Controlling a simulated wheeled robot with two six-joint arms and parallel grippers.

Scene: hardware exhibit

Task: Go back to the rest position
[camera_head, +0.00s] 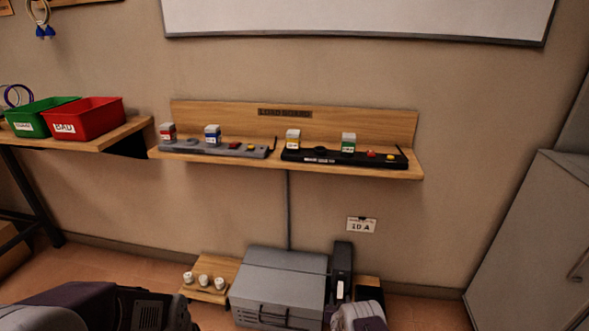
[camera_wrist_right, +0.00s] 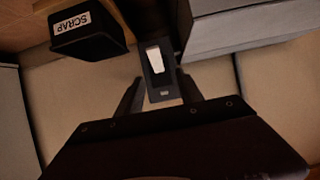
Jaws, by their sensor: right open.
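My right gripper (camera_wrist_right: 160,92) is open in the right wrist view, its two dark fingers spread apart. Nothing is clearly held between them; a dark upright device with a white label (camera_wrist_right: 155,60) shows beyond the gap. In the head view, part of my right arm shows low, just right of the grey case, and its fingertips cannot be made out. Part of my left arm shows at the bottom left, and its gripper is not visible.
A grey case (camera_head: 280,284) and a dark upright device (camera_head: 342,270) stand low ahead. A black SCRAP bin (camera_wrist_right: 88,32) is near the right gripper. A wooden load board shelf (camera_head: 290,166) is on the wall. Red (camera_head: 88,119) and green (camera_head: 35,117) bins sit left; a grey cabinet (camera_head: 535,235) stands right.

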